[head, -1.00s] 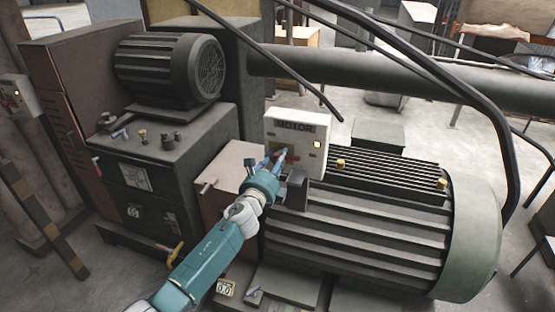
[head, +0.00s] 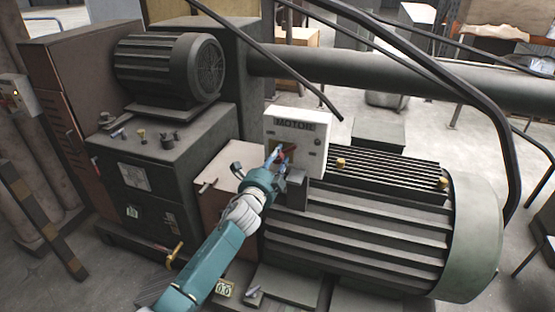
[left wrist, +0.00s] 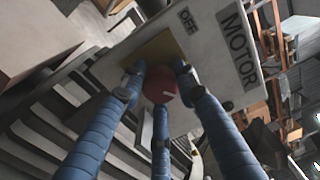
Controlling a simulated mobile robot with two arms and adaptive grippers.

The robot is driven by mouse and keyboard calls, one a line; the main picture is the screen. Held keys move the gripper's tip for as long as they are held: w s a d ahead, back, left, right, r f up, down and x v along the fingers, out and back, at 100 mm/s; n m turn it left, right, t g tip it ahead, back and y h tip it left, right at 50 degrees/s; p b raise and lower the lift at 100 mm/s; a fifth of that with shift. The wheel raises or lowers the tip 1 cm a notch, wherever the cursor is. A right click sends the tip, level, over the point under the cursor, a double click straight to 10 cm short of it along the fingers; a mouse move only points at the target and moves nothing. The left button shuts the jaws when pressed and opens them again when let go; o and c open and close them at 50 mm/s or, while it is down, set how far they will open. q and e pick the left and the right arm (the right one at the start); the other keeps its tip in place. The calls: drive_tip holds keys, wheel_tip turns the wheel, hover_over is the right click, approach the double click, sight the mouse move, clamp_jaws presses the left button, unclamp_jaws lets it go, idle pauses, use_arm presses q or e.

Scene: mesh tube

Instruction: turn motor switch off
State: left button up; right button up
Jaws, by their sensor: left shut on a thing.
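The white motor switch box (head: 318,131), labelled MOTOR, stands upright on the large motor in the head view. A small indicator on its right side looks dark. My left gripper (head: 280,155) is at the front of the box, shut on the switch knob. In the left wrist view the knob (left wrist: 160,86) is red and round and sits before a yellow plate (left wrist: 153,52). My blue fingers (left wrist: 160,82) close around it. An OFF label (left wrist: 187,19) shows beside the plate. The fingers hide most of the knob in the head view. My right gripper is not in view.
The large ribbed motor (head: 370,215) lies right of my left arm. A dark machine (head: 150,170) with a smaller motor (head: 170,70) stands left. Dark curved pipes (head: 440,75) cross above the large motor. A brown box (head: 218,205) sits close to my left gripper.

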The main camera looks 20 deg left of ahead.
use_arm(q)
drive_tip(key=n, duration=0.5)
drive_tip(key=shift+n, duration=0.4)
drive_tip(key=n, duration=0.4)
drive_tip(key=shift+n, duration=0.4)
drive_tip(key=shift+f+n, duration=0.1)
drive_tip(key=shift+n, duration=0.2)
drive_tip(key=o, duration=1.2)
drive_tip(key=shift+a, duration=0.1)
drive_tip(key=shift+c, duration=0.2)
drive_tip(key=shift+s, duration=0.15)
drive_tip(key=s, duration=1.1)
drive_tip(key=shift+s+a, duration=0.2)
drive_tip(key=shift+s, duration=0.15)
drive_tip(key=shift+f, duration=0.1)
